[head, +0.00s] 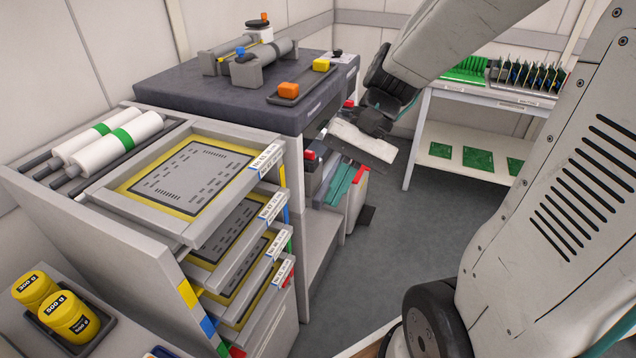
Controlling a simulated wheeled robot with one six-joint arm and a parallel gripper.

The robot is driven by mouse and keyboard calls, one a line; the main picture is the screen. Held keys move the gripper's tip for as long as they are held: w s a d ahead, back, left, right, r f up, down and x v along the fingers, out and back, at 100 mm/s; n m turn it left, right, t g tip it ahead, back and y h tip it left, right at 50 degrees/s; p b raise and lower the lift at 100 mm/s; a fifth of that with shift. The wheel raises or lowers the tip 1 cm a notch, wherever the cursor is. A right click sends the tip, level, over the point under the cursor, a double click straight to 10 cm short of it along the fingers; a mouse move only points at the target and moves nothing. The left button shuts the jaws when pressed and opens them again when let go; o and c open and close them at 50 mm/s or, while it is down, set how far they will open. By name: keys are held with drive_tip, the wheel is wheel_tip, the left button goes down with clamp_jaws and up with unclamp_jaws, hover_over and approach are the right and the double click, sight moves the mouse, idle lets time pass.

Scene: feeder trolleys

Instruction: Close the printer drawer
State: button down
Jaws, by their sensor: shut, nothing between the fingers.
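A grey stencil cabinet (120,245) stands at the left with several stacked drawers on its right side. The top drawer (175,228) sticks out and holds a yellow-framed grey stencil plate (190,175). Lower drawers (215,280) with yellow-framed plates also show below it, with white labels on their fronts. I cannot tell which of them the printer drawer is. My gripper (350,150) is shut and empty, to the right of the drawers and in front of the dark-topped bench. It is apart from the drawer fronts. Its fingertips are hard to make out.
The dark-topped bench (190,98) carries cylinders and orange and yellow blocks. Green and red-ended items (340,185) stand below my gripper. A shelf table (460,155) with green boards stands at the right back. Yellow jars (65,312) sit front left. Grey floor (400,225) is clear.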

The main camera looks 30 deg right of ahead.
drive_tip(key=w+d+f+m+t+y, duration=0.2)
drive_tip(key=w+d+f+m+y, duration=0.1)
drive_tip(key=w+f+m+y, duration=0.3)
drive_tip(key=m+t+h, duration=0.3)
drive_tip(key=m+t, duration=1.2)
drive_tip(key=m, duration=0.1)
approach(313, 183)
drive_tip(key=x, duration=0.7)
drive_tip(key=shift+d+f, duration=0.1)
drive_tip(key=shift+f, duration=0.05)
